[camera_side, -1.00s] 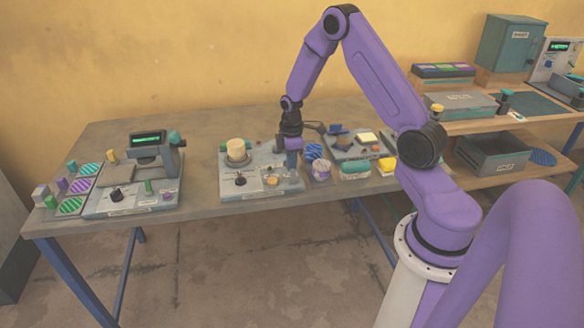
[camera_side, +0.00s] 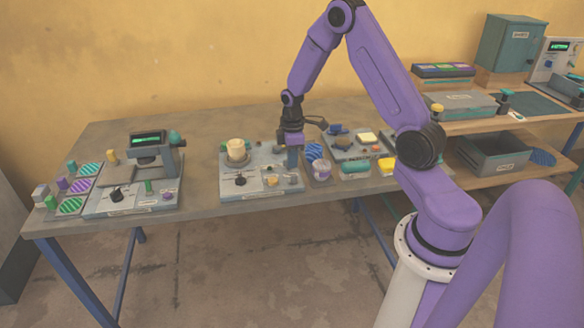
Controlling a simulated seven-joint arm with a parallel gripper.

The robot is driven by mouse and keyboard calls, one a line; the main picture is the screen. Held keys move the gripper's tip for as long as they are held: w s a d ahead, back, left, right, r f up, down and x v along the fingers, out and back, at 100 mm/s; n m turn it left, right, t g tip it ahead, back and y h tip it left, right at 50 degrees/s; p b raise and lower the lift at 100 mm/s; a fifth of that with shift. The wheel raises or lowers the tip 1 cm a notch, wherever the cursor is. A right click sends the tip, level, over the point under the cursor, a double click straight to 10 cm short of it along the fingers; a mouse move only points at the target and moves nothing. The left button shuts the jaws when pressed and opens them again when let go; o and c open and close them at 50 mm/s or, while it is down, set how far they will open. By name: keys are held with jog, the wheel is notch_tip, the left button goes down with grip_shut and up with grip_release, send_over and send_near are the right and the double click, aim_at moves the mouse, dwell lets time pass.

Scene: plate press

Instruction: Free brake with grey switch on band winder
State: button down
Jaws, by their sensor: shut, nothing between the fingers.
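The band winder appears to be the grey panel machine (camera_side: 255,187) in the middle of the bench, with a cream spool (camera_side: 236,150) on its back left. A black knob (camera_side: 240,180) and a small tan knob (camera_side: 271,181) sit on its front. The grey switch is too small to make out for sure, and part of the panel's right side is hidden by my gripper. My gripper (camera_side: 292,164) points down over the right part of this machine, shut and empty. Whether its tips touch the panel I cannot tell.
A press-like machine (camera_side: 130,200) with a green display stands at the left. Patterned discs and small blocks lie beside it.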

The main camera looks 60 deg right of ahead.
jog(key=shift+w+d+r, duration=0.15)
jog(key=shift+r, duration=1.1)
jog(key=shift+w+d+r, duration=0.15)
jog(key=shift+r, duration=1.05)
jog(key=s+a+r+n, duration=0.1)
jog(key=s+a+r, duration=0.35)
jog(key=a, duration=0.45)
jog(key=s+a+r+n, duration=0.1)
jog(key=s+a+r, duration=0.3)
jog(key=a, duration=0.5)
jog(key=s+a+r, duration=0.1)
jog(key=s+a, duration=0.1)
jog(key=s, duration=0.8)
jog(key=s+a+r+n, duration=0.1)
jog(key=s+a+r, duration=0.1)
jog(key=s, duration=0.8)
jog(key=shift+a+n, duration=0.15)
jog(key=shift+n, duration=0.15)
jog(key=c, duration=1.8)
grip_release()
jog(key=shift+r, duration=0.1)
